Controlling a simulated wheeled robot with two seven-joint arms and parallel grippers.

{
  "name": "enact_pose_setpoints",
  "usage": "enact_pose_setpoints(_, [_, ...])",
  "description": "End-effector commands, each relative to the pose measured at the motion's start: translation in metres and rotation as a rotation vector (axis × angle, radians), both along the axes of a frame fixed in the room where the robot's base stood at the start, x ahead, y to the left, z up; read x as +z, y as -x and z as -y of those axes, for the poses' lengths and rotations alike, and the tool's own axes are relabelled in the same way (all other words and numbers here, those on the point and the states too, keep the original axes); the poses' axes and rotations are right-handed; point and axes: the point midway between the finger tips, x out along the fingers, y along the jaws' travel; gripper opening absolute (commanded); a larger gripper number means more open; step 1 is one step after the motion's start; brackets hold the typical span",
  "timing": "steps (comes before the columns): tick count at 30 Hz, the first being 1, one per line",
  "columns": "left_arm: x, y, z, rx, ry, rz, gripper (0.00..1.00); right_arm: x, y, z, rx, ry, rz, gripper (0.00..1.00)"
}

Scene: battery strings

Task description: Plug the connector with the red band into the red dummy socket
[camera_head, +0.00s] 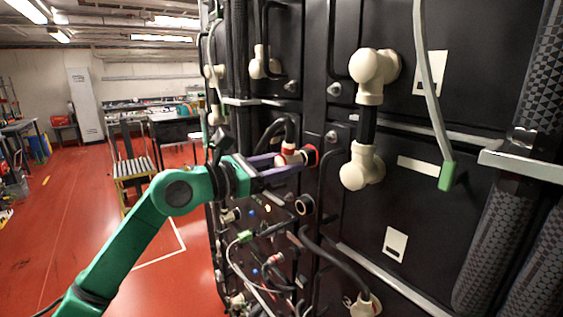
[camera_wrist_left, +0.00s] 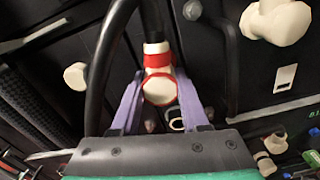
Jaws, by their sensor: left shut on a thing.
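The white connector (camera_head: 290,154) with the red band sits between the purple fingers of my left gripper (camera_head: 294,166), which is shut on it. A black cable runs up from it and bends back. In the left wrist view the connector (camera_wrist_left: 159,89) shows between the fingers, with a red band (camera_wrist_left: 157,60) around its neck. The red dummy socket (camera_head: 313,154) is on the dark panel, just right of the connector in the head view. The two are touching or very close; I cannot tell whether the connector is inside it. My right gripper is not in view.
Large white elbow connectors (camera_head: 373,77) stick out of the battery panel to the right. A round black socket (camera_head: 304,204) sits below my gripper, among cables and small fittings. A grey cable with a green end (camera_head: 447,176) hangs at right. Open red floor (camera_head: 60,220) lies left.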

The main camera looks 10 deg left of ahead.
Motion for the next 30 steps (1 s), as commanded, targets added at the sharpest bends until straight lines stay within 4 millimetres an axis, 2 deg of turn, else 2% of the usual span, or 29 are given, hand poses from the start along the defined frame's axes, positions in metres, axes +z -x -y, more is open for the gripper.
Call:
enact_pose_setpoints(12, [0.001, -0.008, 0.007, -0.001, 0.002, -0.001, 0.00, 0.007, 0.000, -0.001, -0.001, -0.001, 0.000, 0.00])
enact_pose_setpoints(13, [0.001, -0.008, 0.007, 0.000, 0.001, 0.000, 0.48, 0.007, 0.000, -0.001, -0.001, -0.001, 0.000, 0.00])
enact_pose_setpoints(15, [0.000, -0.008, 0.007, 0.000, 0.001, 0.000, 0.75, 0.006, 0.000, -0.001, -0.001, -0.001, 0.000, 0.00])
enact_pose_setpoints(16, [0.000, -0.008, 0.007, 0.000, 0.001, 0.000, 0.80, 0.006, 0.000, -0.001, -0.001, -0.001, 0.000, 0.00])
enact_pose_setpoints(25, [-0.001, -0.007, 0.006, 0.000, 0.000, -0.001, 0.80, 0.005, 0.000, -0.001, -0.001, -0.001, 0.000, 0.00])
enact_pose_setpoints(30, [-0.006, 0.006, -0.007, 0.003, 0.000, 0.001, 0.80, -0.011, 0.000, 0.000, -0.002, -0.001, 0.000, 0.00])
